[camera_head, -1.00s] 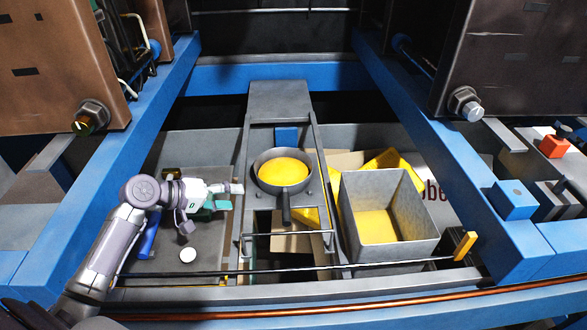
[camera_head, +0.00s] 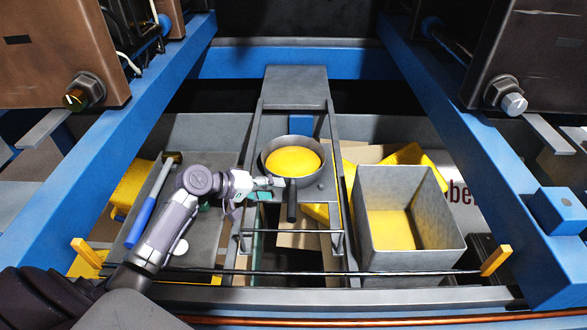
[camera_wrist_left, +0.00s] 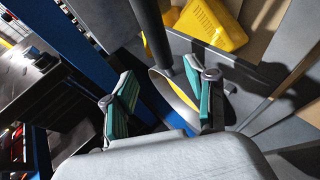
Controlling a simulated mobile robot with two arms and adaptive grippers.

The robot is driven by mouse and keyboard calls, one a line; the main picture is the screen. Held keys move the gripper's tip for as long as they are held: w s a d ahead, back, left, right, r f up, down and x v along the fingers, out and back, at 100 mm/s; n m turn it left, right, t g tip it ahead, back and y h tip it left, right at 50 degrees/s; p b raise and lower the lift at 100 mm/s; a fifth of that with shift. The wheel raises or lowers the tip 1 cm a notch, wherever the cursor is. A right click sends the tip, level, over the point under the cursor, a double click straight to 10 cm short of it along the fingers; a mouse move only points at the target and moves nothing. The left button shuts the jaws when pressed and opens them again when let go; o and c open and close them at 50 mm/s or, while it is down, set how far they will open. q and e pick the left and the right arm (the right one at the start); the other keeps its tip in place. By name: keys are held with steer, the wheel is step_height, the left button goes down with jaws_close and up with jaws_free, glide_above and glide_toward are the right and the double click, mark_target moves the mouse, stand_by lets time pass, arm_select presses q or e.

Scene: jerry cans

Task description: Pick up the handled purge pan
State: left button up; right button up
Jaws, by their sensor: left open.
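The handled purge pan (camera_head: 293,140) is a dark round pan with a yellow inside, sitting on the grey raised frame in the head view. Its dark handle (camera_head: 292,203) points toward me. In the wrist view, the pan's rim and yellow inside (camera_wrist_left: 176,88) show partly behind my fingers, and a dark bar that looks like the handle rises at the top. My left gripper (camera_head: 277,185) is open just left of the handle, close to the pan's near rim. Its teal finger pads stand apart in the wrist view (camera_wrist_left: 165,98). I cannot tell whether it touches the handle. My right gripper is not in view.
A grey open bin (camera_head: 445,240) with a yellow bottom stands to the right. A thin dark rail (camera_head: 400,272) crosses in front. A blue-handled tool (camera_head: 141,222) lies left of my forearm. Blue beams (camera_head: 100,165) flank both sides.

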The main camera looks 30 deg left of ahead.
mark_target(289, 193)
arm_select(q)
steer(key=shift+x, duration=1)
steer(key=p+x, duration=0.2)
steer(key=x, duration=0.2)
steer(key=shift+w+d+f, duration=0.15)
steer(key=shift+d+f, duration=0.15)
steer(key=shift+w+d+f, duration=0.2)
steer(key=shift+w+f, duration=0.05)
steer(key=shift+f, duration=0.05)
steer(key=shift+a, duration=0.1)
steer(key=shift+c, duration=0.4)
steer(key=shift+s, duration=0.1)
steer(key=c, duration=0.3)
jaws_close()
steer(key=shift+r, duration=0.2)
